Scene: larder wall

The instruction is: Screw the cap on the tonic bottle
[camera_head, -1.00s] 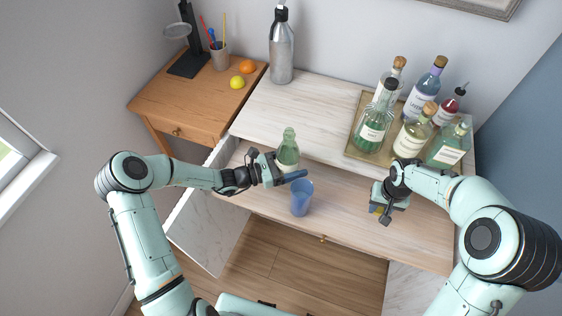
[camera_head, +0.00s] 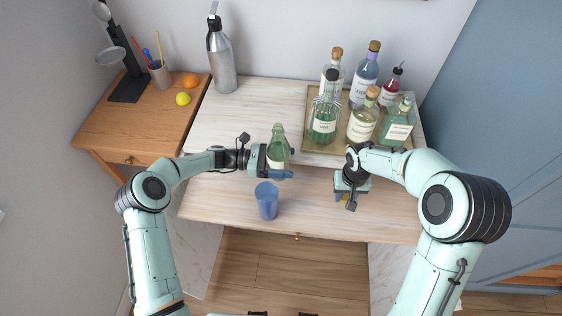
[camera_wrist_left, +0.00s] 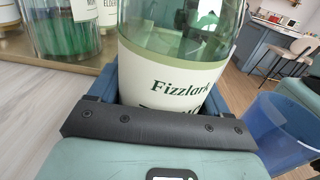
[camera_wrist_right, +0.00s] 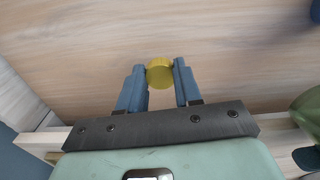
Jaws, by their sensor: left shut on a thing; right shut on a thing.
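A green glass bottle with a cream label reading "Fizzlark" stands upright in my left gripper (camera_head: 279,165). The bottle (camera_head: 279,143) has no cap visible on its neck. In the left wrist view the bottle (camera_wrist_left: 180,60) fills the space between the blue fingers (camera_wrist_left: 160,100), which are shut on it. My right gripper (camera_head: 346,190) is to the right, over the lower shelf. In the right wrist view its fingers (camera_wrist_right: 160,78) are shut on a yellow ridged cap (camera_wrist_right: 160,73) at their tips, apart from the bottle.
A blue cup (camera_head: 267,202) stands just in front of the bottle, also seen in the left wrist view (camera_wrist_left: 285,130). A tray (camera_head: 312,147) with several bottles is behind my right gripper. A steel siphon (camera_head: 221,62) stands at the back left. The lower shelf (camera_head: 225,203) is mostly clear.

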